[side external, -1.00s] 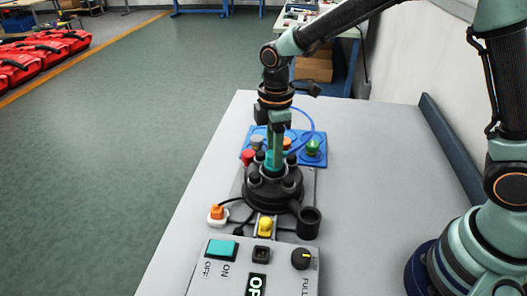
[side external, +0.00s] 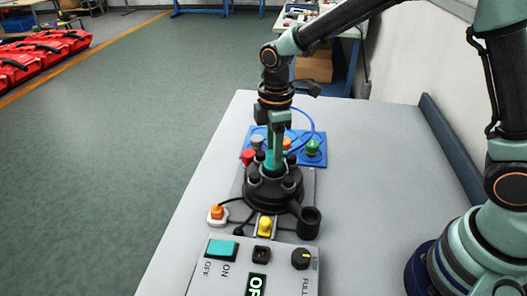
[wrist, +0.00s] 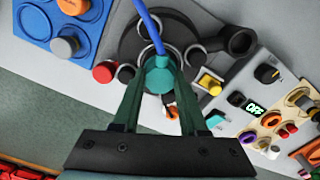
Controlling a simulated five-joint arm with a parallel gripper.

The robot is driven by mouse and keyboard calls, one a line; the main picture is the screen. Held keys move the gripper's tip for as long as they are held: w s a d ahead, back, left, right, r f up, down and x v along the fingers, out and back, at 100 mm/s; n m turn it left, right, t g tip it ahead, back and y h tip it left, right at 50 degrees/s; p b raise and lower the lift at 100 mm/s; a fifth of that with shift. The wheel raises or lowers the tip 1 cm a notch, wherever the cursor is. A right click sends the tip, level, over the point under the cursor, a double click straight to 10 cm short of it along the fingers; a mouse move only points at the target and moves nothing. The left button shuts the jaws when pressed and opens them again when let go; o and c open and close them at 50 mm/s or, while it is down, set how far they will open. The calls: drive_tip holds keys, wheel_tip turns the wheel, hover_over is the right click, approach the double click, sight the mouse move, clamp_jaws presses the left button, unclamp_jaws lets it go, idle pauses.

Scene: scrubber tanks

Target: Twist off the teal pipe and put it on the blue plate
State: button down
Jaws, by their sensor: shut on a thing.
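The teal pipe (side external: 273,160) stands upright at the centre of the round black base (side external: 272,195). It also shows in the wrist view (wrist: 158,76), between my two fingers. My gripper (side external: 274,150) points straight down from above and is shut on the pipe's upper part. A blue tube rises from the pipe's top and loops to the right. The blue plate (side external: 318,161) lies behind the black base, with a green, an orange and a grey piece on it. The fingers hide part of the pipe.
A control panel (side external: 228,277) with a teal switch, a black knob and a lit display stands in front. A red knob (wrist: 103,72), a yellow piece (side external: 265,226) and a black cup (side external: 308,222) surround the base. The tabletop is clear at the right.

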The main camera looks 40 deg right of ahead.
drive_tip(key=shift+r, duration=1.15)
idle(0.4)
drive_tip(key=shift+r, duration=2.35)
drive_tip(key=w+d+r+m, duration=0.3)
drive_tip(key=w+d, duration=0.2)
drive_tip(key=d, duration=0.7)
drive_tip(key=w+d+r+m, duration=0.25)
drive_tip(key=w+d, duration=0.35)
drive_tip(key=d, duration=0.5)
drive_tip(key=shift+n, duration=0.25)
drive_tip(key=f, duration=1.8)
drive_tip(key=shift+s+d+f, duration=0.2)
drive_tip(key=shift+f, duration=0.15)
drive_tip(key=shift+f, duration=0.15)
